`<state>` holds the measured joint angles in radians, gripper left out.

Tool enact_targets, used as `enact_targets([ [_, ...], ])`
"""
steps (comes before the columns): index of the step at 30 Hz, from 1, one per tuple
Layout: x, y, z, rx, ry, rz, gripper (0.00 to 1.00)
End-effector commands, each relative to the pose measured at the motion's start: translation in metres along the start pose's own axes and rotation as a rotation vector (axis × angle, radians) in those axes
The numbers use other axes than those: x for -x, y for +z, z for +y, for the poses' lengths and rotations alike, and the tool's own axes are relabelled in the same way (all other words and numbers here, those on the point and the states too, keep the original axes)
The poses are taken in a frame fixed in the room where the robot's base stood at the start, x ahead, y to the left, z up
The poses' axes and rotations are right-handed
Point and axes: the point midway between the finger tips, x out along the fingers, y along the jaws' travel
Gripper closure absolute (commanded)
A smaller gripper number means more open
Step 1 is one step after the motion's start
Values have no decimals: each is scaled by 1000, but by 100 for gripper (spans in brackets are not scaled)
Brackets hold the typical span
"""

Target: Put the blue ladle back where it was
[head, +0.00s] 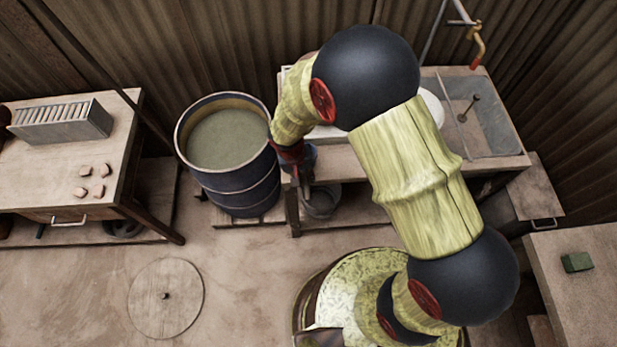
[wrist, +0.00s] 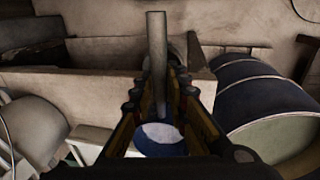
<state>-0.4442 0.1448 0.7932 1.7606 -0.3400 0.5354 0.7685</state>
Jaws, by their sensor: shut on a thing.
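My gripper (head: 291,160) is beside the barrel's right rim, at the left front corner of the sink bench, partly hidden by my arm. In the wrist view my gripper (wrist: 160,100) is shut on the ladle. The ladle's grey handle (wrist: 157,48) sticks out past the fingertips, and a blue rounded part (wrist: 160,140) shows between the fingers, nearer the camera. In the head view a small dark blue patch (head: 310,156) by the gripper seems to be the ladle. The blue barrel (head: 235,190) holds grey-green slurry and stands just left of the gripper; it also shows at right in the wrist view (wrist: 255,95).
The sink bench (head: 345,165) with a grey basin (head: 490,115) lies behind and right. A dark bucket (head: 319,203) stands below its front edge. A tile table (head: 120,120) is at left. A round wooden lid (head: 166,298) lies on otherwise clear floor.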

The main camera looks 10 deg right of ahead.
Motion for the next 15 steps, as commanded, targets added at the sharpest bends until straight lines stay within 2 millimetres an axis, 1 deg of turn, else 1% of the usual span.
enact_targets([
  [1, -9, 1, -1, 1, 1, -2, 100],
  [3, -17, 2, -2, 1, 2, -3, 100],
  [6, -23, 1, -3, -1, 1, -2, 100],
  [15, -23, 1, -4, -1, 0, -1, 100],
])
